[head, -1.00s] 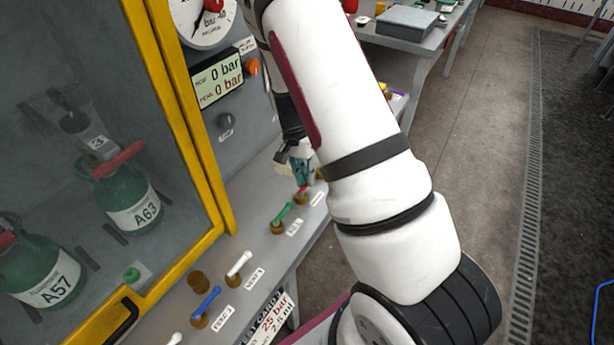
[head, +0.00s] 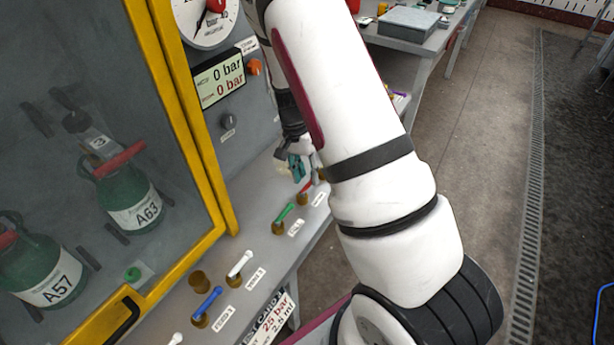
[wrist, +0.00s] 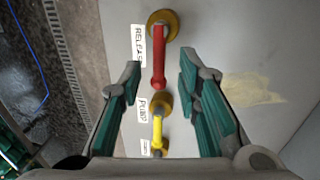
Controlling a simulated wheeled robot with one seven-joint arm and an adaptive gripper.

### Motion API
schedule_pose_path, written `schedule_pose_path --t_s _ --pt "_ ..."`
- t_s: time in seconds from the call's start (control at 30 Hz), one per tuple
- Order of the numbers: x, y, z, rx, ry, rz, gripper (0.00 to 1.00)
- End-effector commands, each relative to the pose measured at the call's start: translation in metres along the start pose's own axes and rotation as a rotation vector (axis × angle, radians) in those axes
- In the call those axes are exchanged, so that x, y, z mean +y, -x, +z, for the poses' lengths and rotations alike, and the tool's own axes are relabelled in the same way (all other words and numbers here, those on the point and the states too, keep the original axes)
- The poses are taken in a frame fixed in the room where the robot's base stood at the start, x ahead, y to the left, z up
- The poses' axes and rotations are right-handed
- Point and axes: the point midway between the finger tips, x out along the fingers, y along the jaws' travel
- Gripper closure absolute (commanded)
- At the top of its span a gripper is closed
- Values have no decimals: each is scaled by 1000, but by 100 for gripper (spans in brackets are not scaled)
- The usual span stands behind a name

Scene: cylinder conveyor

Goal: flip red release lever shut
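The red release lever (wrist: 158,68) hangs from a brass-coloured pivot (wrist: 163,24) beside a "RELEASE" label (wrist: 140,45) in the wrist view. My gripper (wrist: 159,72) is open, with one teal-padded finger on each side of the red lever's free end. Gaps show between the lever and both fingers. In the head view my gripper (head: 298,165) is just above and behind the red lever (head: 307,187), partly hidden by my arm.
Green (head: 286,212), white (head: 240,263) and blue (head: 208,303) levers line the bench. A yellow-framed cabinet (head: 180,120) stands left. The display (head: 219,78) reads 0 bar.

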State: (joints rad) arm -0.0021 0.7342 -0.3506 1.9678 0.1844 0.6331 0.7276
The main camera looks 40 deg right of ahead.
Motion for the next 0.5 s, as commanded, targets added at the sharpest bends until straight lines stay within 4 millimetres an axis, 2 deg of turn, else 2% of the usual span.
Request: schedule_pose_path --t_s 0.3,0.5 --pt "-1 64 0 3 1 -4 69" --pt "-1 95 0 2 3 -2 69"
